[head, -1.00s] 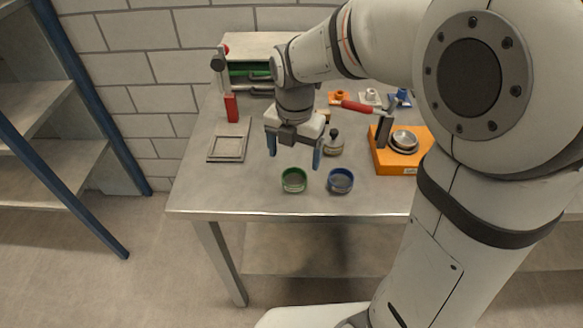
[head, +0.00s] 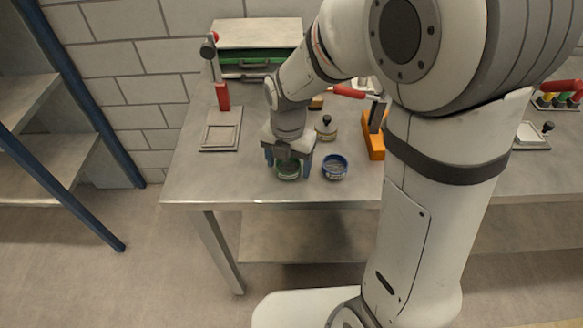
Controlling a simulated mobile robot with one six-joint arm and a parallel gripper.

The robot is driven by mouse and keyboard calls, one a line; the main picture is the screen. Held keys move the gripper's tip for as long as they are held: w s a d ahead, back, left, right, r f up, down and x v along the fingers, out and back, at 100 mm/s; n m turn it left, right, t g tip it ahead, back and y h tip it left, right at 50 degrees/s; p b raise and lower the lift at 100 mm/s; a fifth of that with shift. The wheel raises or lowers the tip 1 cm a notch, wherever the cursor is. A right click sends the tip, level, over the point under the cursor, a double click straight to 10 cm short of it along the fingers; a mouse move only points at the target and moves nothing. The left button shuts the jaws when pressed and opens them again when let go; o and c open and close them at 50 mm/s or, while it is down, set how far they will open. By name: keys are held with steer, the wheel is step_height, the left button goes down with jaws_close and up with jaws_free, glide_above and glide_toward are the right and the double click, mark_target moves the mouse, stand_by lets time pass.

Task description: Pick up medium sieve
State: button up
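A green-rimmed round sieve (head: 288,175) stands near the front edge of the metal table, its upper part hidden by my gripper. A blue-rimmed round sieve (head: 334,168) stands just to its right. The view does not show which of them is the medium one. My gripper (head: 287,164) points down over the green sieve, with its blue fingers spread on the left and right of it. The fingers look wider apart than the rim, though contact is hard to judge.
A square frame (head: 221,133) lies on the table (head: 190,181) to the left, by a red-handled stand (head: 222,97). A small jar with a black knob (head: 326,130) stands behind the blue sieve. An orange box (head: 375,147) is to the right, partly hidden by my arm.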

steer(key=c, duration=0.8)
